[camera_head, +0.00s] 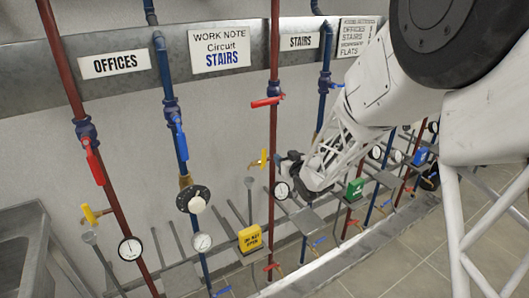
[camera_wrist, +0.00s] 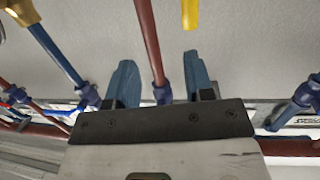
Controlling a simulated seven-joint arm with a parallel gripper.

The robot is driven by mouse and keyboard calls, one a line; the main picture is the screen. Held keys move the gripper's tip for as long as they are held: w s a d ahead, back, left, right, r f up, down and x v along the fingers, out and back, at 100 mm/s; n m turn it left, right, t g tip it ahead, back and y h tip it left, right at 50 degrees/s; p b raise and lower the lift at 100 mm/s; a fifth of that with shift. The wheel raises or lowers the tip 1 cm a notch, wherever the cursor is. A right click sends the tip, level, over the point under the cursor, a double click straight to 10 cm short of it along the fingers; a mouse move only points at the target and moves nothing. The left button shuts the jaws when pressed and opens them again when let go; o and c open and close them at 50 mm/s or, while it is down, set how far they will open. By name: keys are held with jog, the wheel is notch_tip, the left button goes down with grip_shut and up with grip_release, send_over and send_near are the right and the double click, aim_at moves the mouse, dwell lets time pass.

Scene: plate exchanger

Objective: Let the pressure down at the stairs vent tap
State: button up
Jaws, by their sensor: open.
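The stairs red pipe (camera_head: 273,130) runs down below the STAIRS sign (camera_head: 301,41). It carries a red lever (camera_head: 267,101) turned across the pipe. The yellow vent tap (camera_head: 262,159) stands on this pipe, with a round gauge (camera_head: 282,190) lower down. My gripper (camera_head: 284,161) is just right of the yellow tap, apart from it. In the wrist view my gripper (camera_wrist: 158,70) is open and empty, its two blue fingers spread. A red pipe (camera_wrist: 147,35) shows between them, and a yellow handle (camera_wrist: 190,14) lies beyond the right fingertip.
The work note (camera_head: 220,49) reads Circuit STAIRS. The OFFICES pipes at left have another yellow tap (camera_head: 92,214) and a blue lever (camera_head: 180,139). A yellow DO NOT OPEN box (camera_head: 250,238) and a green box (camera_head: 355,188) stand low. My arm hides much of the right side.

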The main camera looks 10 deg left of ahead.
aim_at(265, 156)
jog(key=a+f, duration=0.1)
jog(key=a+f+y, duration=0.1)
jog(key=a, duration=0.1)
jog(key=a+f+n+y, duration=0.1)
jog(key=shift+w+a, duration=0.15)
jog(key=shift+a, duration=0.05)
jog(key=shift+x, duration=3.9)
grip_shut()
